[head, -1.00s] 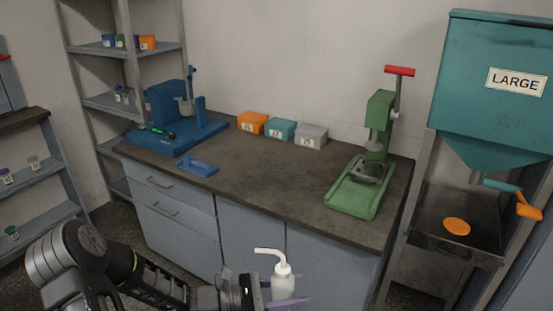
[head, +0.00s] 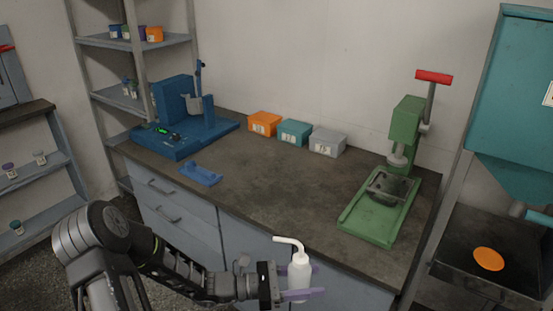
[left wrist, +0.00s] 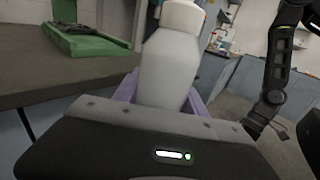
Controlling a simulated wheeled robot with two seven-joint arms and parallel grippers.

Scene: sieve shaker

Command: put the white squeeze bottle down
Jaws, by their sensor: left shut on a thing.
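The white squeeze bottle (head: 300,271) is upright, with its bent spout pointing left, in front of the counter's front edge in the head view. My left gripper (head: 302,294) is shut on the bottle, its purple fingers on either side of the body. In the left wrist view the bottle (left wrist: 168,68) fills the middle between the purple fingers (left wrist: 160,92), its top cut off by the frame. The dark counter top (head: 270,195) lies just beyond the bottle. My right gripper is not in view.
A green press (head: 372,215) stands at the counter's right, a blue machine (head: 185,135) at the left. A small blue holder (head: 200,174) lies near the front edge. Orange (head: 264,123), teal (head: 294,132) and grey (head: 327,141) boxes line the wall. The counter's middle is clear.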

